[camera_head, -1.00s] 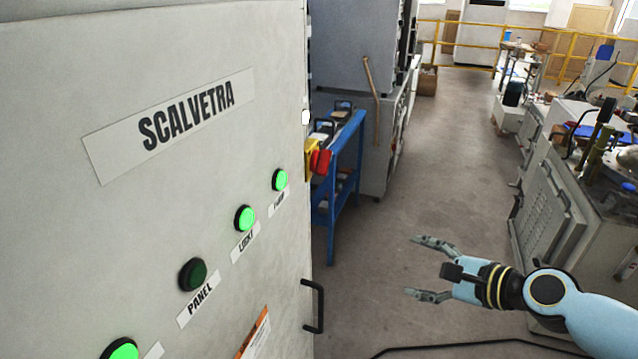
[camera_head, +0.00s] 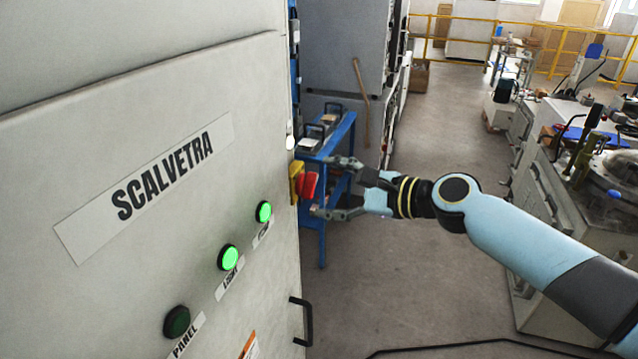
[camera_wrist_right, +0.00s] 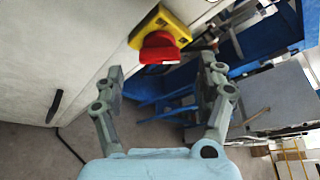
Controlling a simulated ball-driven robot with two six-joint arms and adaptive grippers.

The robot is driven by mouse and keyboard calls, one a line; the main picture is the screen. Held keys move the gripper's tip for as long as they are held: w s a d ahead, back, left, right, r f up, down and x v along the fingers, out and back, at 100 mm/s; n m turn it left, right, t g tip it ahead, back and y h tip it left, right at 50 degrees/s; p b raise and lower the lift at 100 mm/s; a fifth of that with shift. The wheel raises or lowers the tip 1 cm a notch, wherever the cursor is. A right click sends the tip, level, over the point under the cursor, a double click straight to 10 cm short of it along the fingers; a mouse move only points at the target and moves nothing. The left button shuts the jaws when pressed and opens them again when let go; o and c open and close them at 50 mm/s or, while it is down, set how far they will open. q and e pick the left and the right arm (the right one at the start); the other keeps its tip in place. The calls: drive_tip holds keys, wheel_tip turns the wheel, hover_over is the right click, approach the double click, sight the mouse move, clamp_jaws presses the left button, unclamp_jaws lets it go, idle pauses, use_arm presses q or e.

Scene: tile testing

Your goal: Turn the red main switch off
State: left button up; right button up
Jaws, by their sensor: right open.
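The red main switch (camera_head: 307,186) sits on a yellow plate (camera_head: 294,182) on the side face of the grey cabinet, just past its front edge. In the right wrist view the red knob (camera_wrist_right: 159,48) and yellow plate (camera_wrist_right: 163,24) show at the top, ahead of the fingertips. My right gripper (camera_head: 330,187) is open and empty, its fingers pointing at the switch with one above and one below it in the head view. In the wrist view the open fingers (camera_wrist_right: 160,72) show no contact with the knob. My left gripper is not in view.
The cabinet front (camera_head: 60,140) fills the left, with lit green buttons (camera_head: 228,257), a dark one (camera_head: 177,321) and a black handle (camera_head: 302,322). A blue cart (camera_head: 338,140) stands behind the switch. Machines line the right; the floor (camera_head: 440,200) between is open.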

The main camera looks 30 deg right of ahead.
sight(315, 186)
drive_tip(key=shift+x, duration=1.55)
drive_tip(key=shift+c, duration=0.4)
